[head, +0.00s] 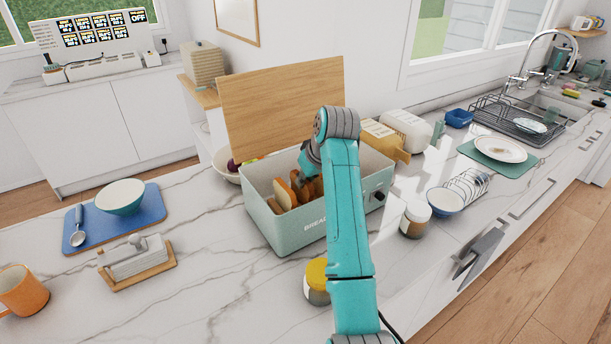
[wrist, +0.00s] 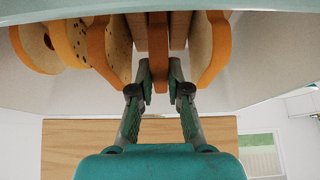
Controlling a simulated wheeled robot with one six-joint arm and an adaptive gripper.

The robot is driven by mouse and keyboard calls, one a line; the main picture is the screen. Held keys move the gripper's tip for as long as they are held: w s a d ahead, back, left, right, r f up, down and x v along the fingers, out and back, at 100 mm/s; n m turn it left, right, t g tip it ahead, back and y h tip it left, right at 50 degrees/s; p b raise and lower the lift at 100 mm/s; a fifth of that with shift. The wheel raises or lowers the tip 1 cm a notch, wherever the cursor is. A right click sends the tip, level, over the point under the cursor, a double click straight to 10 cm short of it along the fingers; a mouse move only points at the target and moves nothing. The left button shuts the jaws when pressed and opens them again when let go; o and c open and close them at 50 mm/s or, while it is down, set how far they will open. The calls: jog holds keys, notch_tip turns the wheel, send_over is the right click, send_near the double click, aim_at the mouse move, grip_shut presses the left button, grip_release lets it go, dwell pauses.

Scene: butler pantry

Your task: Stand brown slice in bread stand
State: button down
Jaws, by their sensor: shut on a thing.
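The pale green bread bin (head: 285,238) stands open on the counter, with several bread slices (head: 284,193) upright inside. My gripper (wrist: 158,78) reaches down into the bin and is shut on a brown slice (wrist: 158,45), seen edge-on between the fingertips. In the head view my arm partly hides the gripper and this slice. Seeded and paler slices (wrist: 72,42) stand left of it in the wrist view, and a tan slice (wrist: 214,45) stands to the right. A wire rack (head: 468,184), which looks like the bread stand, is on the counter right of the bin.
A wooden board (head: 285,108) rises behind the bin. A yellow-lidded jar (head: 315,278) is beside my arm. A butter dish (head: 136,261) is at left.

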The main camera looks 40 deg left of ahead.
jog(key=c, duration=1.1)
grip_release()
jog(key=shift+o, duration=0.2)
jog(key=v, duration=1.2)
jog(key=shift+d+f, duration=0.1)
